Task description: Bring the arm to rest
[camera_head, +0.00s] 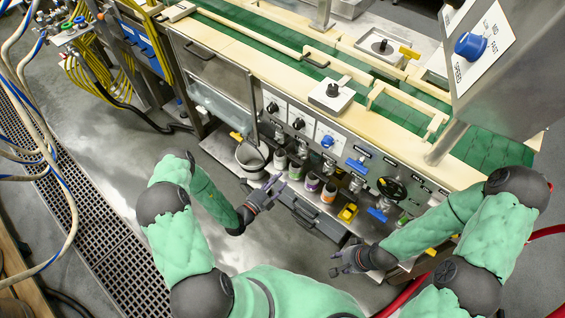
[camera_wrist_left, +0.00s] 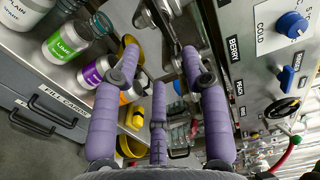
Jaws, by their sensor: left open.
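My left gripper (camera_head: 268,188) is in front of the machine's control panel (camera_head: 310,127), near the row of bottles. In the left wrist view its purple fingers (camera_wrist_left: 160,68) are spread, with nothing held between them. Bottles and panel fittings show beyond the fingers; I cannot tell whether any finger touches them. My right gripper (camera_head: 342,262) is lower and further right, in front of the drawers and shelf. Its fingers are small and dark, and I cannot tell whether they are open or shut.
Labelled bottles, one green (camera_wrist_left: 62,40) and one purple (camera_wrist_left: 96,70), stand on a shelf by a grey bucket (camera_head: 251,156). Grey drawers (camera_wrist_left: 45,112) lie below. A blue knob (camera_wrist_left: 292,24) juts from the panel. Open floor (camera_head: 105,150) lies to the left.

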